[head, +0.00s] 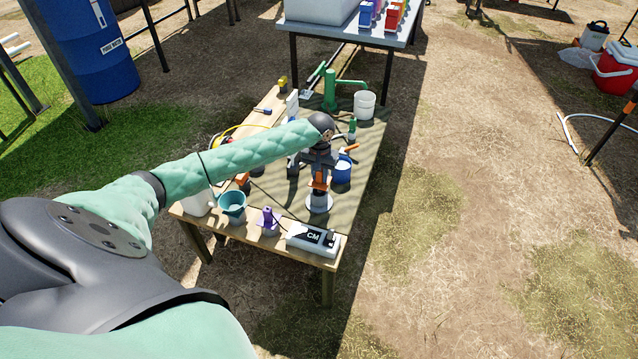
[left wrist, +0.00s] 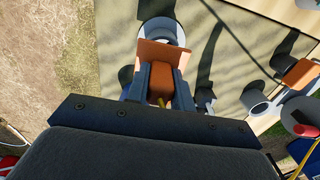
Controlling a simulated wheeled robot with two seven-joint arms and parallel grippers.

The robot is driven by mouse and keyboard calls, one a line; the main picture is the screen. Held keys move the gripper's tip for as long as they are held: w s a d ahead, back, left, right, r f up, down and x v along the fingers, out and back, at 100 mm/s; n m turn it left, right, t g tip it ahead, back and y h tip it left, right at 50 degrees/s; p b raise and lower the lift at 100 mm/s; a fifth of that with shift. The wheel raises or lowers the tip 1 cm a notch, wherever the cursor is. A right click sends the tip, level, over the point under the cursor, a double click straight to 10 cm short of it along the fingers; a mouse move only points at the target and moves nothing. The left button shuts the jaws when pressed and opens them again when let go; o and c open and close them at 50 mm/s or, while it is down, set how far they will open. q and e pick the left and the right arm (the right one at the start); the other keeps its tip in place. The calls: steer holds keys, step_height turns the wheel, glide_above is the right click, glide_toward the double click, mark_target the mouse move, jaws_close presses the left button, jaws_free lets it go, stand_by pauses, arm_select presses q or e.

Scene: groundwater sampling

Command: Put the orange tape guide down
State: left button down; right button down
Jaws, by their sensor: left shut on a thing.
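The orange tape guide (head: 320,180) is between the fingers of my left gripper (head: 319,172), which is shut on it. In the left wrist view the guide (left wrist: 163,52) shows as an orange block with a wider flat plate beyond the fingertips. A white round pipe or cup (head: 319,204) stands on the table just below the guide in the head view. Its pale rim (left wrist: 164,24) shows behind the guide in the left wrist view. I cannot tell whether the guide touches it. My right gripper is not in view.
The wooden table (head: 287,254) holds a teal cup (head: 232,206), a purple-topped bottle (head: 268,222), a grey meter box marked CM (head: 313,238), a blue container (head: 342,170), a green hand pump (head: 330,92) and a white bucket (head: 365,106).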

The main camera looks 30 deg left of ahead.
mark_target(319, 182)
arm_select(q)
steer(key=shift+a+f, duration=0.15)
steer(key=shift+f, duration=2)
steer(key=c, duration=1.2)
jaws_free()
step_height(319, 182, up, 11)
steer(key=shift+r, duration=0.55)
